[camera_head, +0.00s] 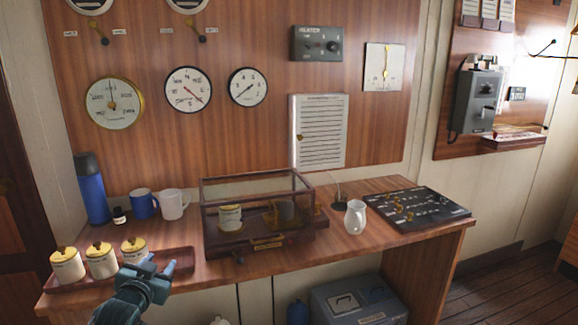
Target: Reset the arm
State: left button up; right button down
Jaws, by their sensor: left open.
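My left gripper (160,266) is at the lower left, in front of the wooden desk's front edge in the picture. It is open, with its two fingertips apart and nothing visible between them. The fingertips overlap the right end of a brown tray (182,256). Whether they touch it I cannot tell. Three cream jars with yellow lids (102,262) stand on the tray, just left of the gripper. My right gripper is not in view.
The desk (330,252) carries a blue flask (92,190), a blue mug (143,204), a white mug (173,204), a glass-sided case (262,215), a white jug (355,217) and a dark panel (415,208). A grey box (358,302) stands below. The floor at right (510,295) is clear.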

pick_arm(q)
jog(key=s+d+f+g+h, duration=0.1)
jog(key=s+d+f, duration=0.4)
jog(key=s+f, duration=0.25)
jog(key=s+d+f+g+h, duration=0.1)
jog(key=s+d+f+g, duration=0.1)
jog(key=s+d+f, duration=0.45)
jog(key=s+d+f+g+h, duration=0.1)
jog(key=s+d+f, duration=0.1)
jog(key=s, duration=0.8)
jog(key=s+d+f+g+h, duration=0.1)
jog(key=s+d+f, duration=0.1)
jog(key=s, duration=0.9)
jog(key=shift+d, duration=0.7)
